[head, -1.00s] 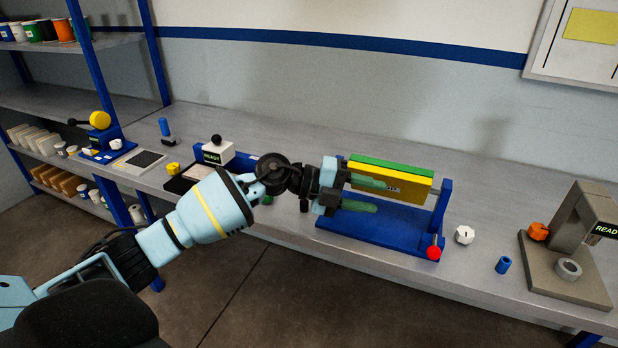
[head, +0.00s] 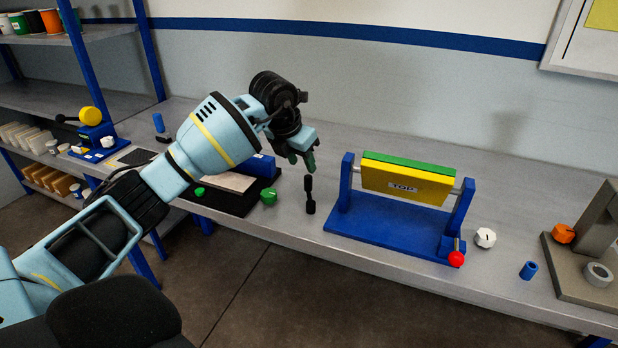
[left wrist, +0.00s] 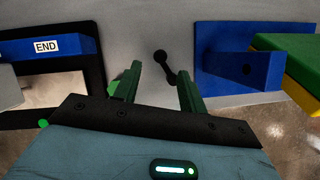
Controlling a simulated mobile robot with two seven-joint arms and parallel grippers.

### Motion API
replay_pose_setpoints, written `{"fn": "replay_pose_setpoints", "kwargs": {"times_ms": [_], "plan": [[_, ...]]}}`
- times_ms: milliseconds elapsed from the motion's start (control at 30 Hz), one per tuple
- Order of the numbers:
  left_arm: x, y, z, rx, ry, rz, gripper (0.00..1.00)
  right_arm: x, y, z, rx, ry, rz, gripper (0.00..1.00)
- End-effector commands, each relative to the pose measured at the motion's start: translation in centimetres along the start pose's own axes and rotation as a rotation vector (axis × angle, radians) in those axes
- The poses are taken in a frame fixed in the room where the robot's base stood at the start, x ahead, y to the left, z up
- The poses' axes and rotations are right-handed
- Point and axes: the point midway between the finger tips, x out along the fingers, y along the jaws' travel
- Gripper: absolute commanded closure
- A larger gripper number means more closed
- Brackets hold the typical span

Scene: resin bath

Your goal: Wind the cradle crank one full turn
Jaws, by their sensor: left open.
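The cradle is a blue stand (head: 385,222) with two uprights. A green and yellow mould block labelled TOP (head: 405,186) hangs between them. A crank with a red knob (head: 456,259) sits at its right front, knob low. A loose black crank-like piece (head: 309,195) with two thick ends is on the bench left of the cradle. It also shows in the left wrist view (left wrist: 166,66), between the fingers. My left gripper (head: 303,162) is open and empty, pointing down above and behind the black piece. My right gripper is not in view.
A blue unit marked END (left wrist: 45,46) and a dark mat with a green knob (head: 268,196) lie left of the black piece. A white knob (head: 485,238), a blue cylinder (head: 528,270) and a grey machine (head: 585,270) stand to the right.

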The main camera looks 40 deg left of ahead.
Motion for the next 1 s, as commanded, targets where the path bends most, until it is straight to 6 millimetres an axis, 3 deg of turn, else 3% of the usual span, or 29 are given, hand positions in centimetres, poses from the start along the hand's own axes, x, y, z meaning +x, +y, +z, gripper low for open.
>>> {"fn": "replay_pose_setpoints", "kwargs": {"times_ms": [500,867,1000], "plan": [[6.7,-0.1,-0.1,-0.001,0.001,-0.002,0.59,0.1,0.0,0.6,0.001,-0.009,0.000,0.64],[7.3,-0.1,0.0,0.000,0.000,-0.002,0.59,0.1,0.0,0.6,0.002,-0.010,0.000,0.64],[7.3,-0.1,0.0,-0.001,0.000,-0.002,0.73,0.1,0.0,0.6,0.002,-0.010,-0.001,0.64]]}}
